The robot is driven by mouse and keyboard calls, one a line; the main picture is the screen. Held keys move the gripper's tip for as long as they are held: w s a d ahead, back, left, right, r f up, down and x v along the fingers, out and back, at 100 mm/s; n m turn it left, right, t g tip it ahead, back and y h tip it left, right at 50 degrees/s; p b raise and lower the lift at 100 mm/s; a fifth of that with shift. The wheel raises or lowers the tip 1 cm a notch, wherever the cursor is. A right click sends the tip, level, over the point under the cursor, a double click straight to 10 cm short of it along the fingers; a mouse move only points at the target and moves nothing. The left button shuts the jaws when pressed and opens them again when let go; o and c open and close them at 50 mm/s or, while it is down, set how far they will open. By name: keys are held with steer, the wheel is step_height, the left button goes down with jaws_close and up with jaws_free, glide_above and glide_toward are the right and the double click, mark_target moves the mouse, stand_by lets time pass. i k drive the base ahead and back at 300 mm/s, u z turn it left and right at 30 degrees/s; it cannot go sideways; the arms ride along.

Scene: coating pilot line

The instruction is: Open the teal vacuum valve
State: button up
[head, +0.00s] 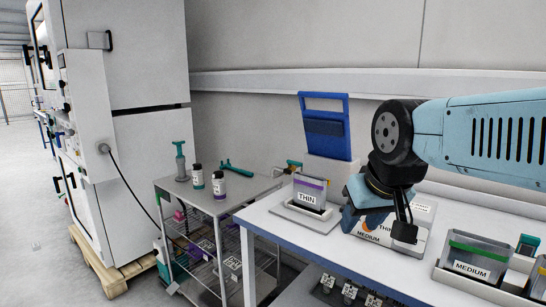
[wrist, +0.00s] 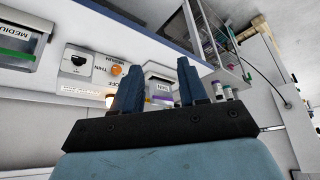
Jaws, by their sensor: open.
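A small fitting with a teal lever (head: 294,163) and a yellowish part shows at the cart's back right corner, beside the bench. It looks like the vacuum valve, but it is too small to tell how its lever is set. A longer teal handle (head: 236,170) lies on the cart top, and a teal T-topped tool (head: 180,160) stands at its left. My gripper (head: 358,212) is over the bench, right of the valve and apart from it. In the wrist view my gripper (wrist: 158,78) has its two blue fingers apart with nothing between them.
The steel cart (head: 215,202) also carries two small bottles. On the white bench (head: 290,232) are a bin marked THIN (head: 309,193), a bin marked MEDIUM (head: 468,264) and a switch panel (wrist: 88,66) with an orange lamp. A blue frame (head: 325,127) stands behind. A tall white cabinet (head: 130,130) is left.

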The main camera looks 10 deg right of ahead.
mark_target(289, 162)
steer(key=u, duration=0.3)
steer(key=i, duration=0.35)
steer(key=z, duration=1.7)
steer(key=k, duration=0.9)
steer(key=u, duration=1.05)
steer(key=i, duration=0.9)
steer(key=z, duration=0.05)
